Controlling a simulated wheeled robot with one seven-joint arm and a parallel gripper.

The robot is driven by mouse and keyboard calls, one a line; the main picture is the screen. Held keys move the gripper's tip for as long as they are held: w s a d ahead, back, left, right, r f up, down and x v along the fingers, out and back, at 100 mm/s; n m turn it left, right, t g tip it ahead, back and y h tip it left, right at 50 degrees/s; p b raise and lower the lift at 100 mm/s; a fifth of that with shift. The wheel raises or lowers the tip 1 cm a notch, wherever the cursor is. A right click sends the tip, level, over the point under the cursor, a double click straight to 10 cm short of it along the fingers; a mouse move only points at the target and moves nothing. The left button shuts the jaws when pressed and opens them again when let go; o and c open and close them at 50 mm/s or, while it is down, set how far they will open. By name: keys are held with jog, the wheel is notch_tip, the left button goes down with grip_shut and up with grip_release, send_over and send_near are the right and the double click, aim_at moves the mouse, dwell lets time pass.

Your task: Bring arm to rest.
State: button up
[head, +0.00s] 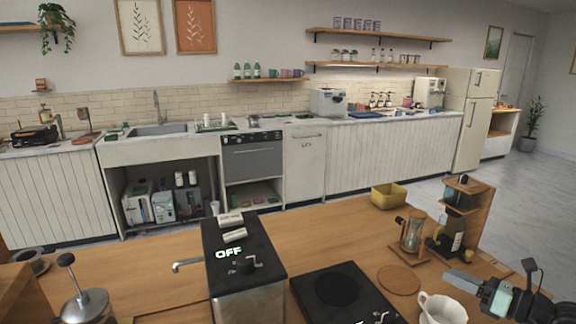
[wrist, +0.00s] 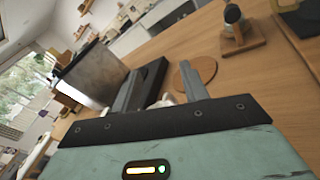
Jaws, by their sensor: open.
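My gripper (head: 497,296) shows at the lower right of the head view, above the right end of the wooden counter. In the wrist view my gripper (wrist: 157,72) has its two grey fingers spread apart, with nothing held between them. A white cup (head: 442,309) stands on the counter close to the left of the gripper in the head view. In the wrist view a small white part shows between the fingers, mostly hidden. The rest of my arm is largely out of the head view.
A black-topped box marked OFF (head: 241,262) and a flat black plate (head: 338,284) stand on the counter. A round wooden coaster (head: 399,280), an hourglass-shaped glass (head: 413,232), a wooden stand (head: 476,205) and a yellow bin (head: 388,196) are at the right.

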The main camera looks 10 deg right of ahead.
jog(key=s+a+r+n+g+y, duration=0.1)
jog(key=s+a+r+n+g, duration=0.1)
jog(key=a+n+g, duration=0.5)
jog(key=s+a+r+n+g+y, duration=0.15)
jog(key=a+n+g, duration=0.25)
jog(key=a+n, duration=0.4)
jog(key=s+a+r+n+g+y, duration=0.1)
jog(key=s+a+r+n+g, duration=0.1)
jog(key=a+n+g, duration=0.6)
jog(key=s+a+r+n+t+h, duration=0.2)
jog(key=s+a+n+h, duration=0.3)
jog(key=n, duration=0.4)
jog(key=s+a+r+n+t+h, duration=0.1)
jog(key=s+a+r+n+h, duration=0.4)
jog(key=n, duration=0.5)
jog(key=shift+s+a+n+t+h, duration=0.35)
jog(key=shift+s+a+h, duration=0.3)
jog(key=shift+s+a, duration=0.55)
